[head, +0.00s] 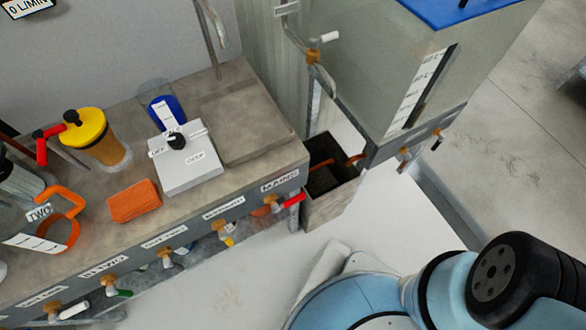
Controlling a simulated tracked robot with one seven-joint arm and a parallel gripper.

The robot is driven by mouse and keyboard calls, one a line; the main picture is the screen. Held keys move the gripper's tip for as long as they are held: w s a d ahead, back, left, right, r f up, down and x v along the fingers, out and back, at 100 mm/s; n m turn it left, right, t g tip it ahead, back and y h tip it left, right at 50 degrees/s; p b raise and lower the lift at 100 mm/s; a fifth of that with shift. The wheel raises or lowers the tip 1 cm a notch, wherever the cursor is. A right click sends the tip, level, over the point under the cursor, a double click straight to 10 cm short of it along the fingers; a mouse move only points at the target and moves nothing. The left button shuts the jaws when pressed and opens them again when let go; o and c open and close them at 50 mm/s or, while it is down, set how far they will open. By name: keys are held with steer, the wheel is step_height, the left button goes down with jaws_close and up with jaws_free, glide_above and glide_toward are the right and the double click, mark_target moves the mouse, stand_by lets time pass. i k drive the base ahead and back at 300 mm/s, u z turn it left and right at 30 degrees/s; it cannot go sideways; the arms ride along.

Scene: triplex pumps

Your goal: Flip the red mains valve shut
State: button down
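The red mains valve handle (294,199) sits on a brass valve body below the front edge of the bench, under a label reading MAINS (280,182). The handle points right and slightly up in the head view, roughly along the bench front. It is near the bench's right corner. Nothing touches it. My blue and black arm fills the lower right, apart from the valve. My gripper's fingers do not show.
Other valves with white, green and yellow handles line the bench front (150,255). A dark-lined bin (332,200) stands right of the mains valve, below a tank (400,75). A grey switch box (188,170), orange sponge (134,201) and yellow-topped pump (97,135) stand on the bench.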

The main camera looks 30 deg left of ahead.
mark_target(294, 200)
steer(key=i, duration=0.15)
steer(key=u, duration=3.3)
steer(key=k, duration=0.45)
steer(key=z, duration=0.9)
steer(key=i, duration=0.45)
steer(key=u, duration=0.15)
